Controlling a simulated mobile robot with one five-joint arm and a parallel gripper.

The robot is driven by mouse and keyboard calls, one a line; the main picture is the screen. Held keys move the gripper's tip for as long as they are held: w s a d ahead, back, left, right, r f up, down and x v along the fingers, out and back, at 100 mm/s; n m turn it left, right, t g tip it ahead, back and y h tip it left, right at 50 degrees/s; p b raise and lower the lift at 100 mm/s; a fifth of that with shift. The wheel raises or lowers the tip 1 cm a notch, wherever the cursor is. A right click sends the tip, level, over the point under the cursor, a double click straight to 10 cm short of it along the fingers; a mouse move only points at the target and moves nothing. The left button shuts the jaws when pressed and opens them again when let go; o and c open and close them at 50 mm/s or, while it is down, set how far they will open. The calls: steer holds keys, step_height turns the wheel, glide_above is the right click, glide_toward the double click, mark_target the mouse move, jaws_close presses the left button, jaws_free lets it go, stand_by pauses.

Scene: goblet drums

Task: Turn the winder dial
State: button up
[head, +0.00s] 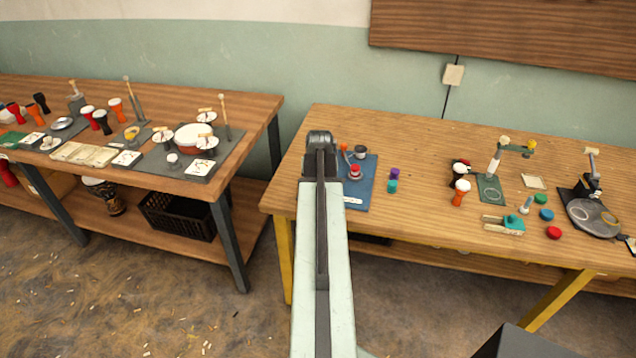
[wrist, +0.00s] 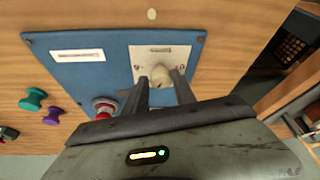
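The winder dial, a cream knob (wrist: 161,78) on a pale plate (wrist: 178,52), sits on a blue panel (wrist: 90,62) in the wrist view. My gripper (wrist: 159,76) has its two dark fingers apart, one on each side of the knob at its near end. I cannot tell whether either finger touches it. The blue panel also shows in the head view (head: 362,190), partly behind my arm, which hides the dial and my fingertips there.
A red knob (wrist: 103,105) on the panel is close to my left finger. A teal spool (wrist: 33,99) and a purple spool (wrist: 54,115) stand beside the panel. The wooden bench (head: 430,160) is clear between the spools and the small drums (head: 461,190).

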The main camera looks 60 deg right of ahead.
steer(key=shift+o, duration=1.1)
steer(key=p+v, duration=0.7)
steer(key=shift+r, duration=0.4)
steer(key=shift+s, duration=0.15)
